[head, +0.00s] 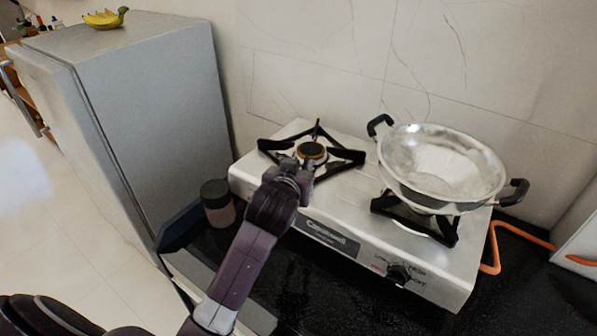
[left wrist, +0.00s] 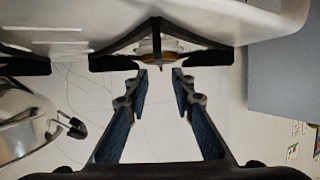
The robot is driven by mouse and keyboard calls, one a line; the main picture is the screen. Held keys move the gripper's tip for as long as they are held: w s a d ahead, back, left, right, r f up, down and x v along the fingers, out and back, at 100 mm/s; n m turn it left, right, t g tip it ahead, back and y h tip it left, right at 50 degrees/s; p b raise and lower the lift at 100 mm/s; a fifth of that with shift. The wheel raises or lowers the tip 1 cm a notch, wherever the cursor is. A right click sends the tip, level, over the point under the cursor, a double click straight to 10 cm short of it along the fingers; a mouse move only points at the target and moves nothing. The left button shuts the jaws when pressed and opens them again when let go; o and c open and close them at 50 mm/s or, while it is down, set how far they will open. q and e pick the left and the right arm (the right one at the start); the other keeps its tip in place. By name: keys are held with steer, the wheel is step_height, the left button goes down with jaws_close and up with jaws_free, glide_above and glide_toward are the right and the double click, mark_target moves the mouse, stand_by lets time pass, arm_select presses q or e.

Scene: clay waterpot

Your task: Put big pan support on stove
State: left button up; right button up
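A black pan support (head: 335,156) with several arms sits around the left burner (head: 311,151) of the silver stove (head: 350,225). It also shows upside down at the top of the left wrist view (left wrist: 120,62). A second black support (head: 400,215) sits on the right burner, partly hidden under a metal pan. My left gripper (head: 300,178) is at the front of the left support. In the left wrist view its two fingertips (left wrist: 160,75) are apart, with one support arm close to the gap. I cannot tell if they touch it. My right gripper is out of view.
The wide metal pan (head: 442,165) with black handles covers the stove's right side. A dark jar (head: 218,203) stands left of the stove. A grey fridge (head: 150,110) with bananas (head: 105,18) on top is at left. An orange hose (head: 492,247) runs at right.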

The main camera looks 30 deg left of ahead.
arm_select(q)
steer(key=v, duration=0.4)
steer(key=shift+s, duration=0.15)
steer(key=shift+s+d+r, duration=0.2)
steer(key=shift+s+r, duration=0.1)
steer(key=shift+s, duration=0.25)
steer(key=shift+d, duration=0.1)
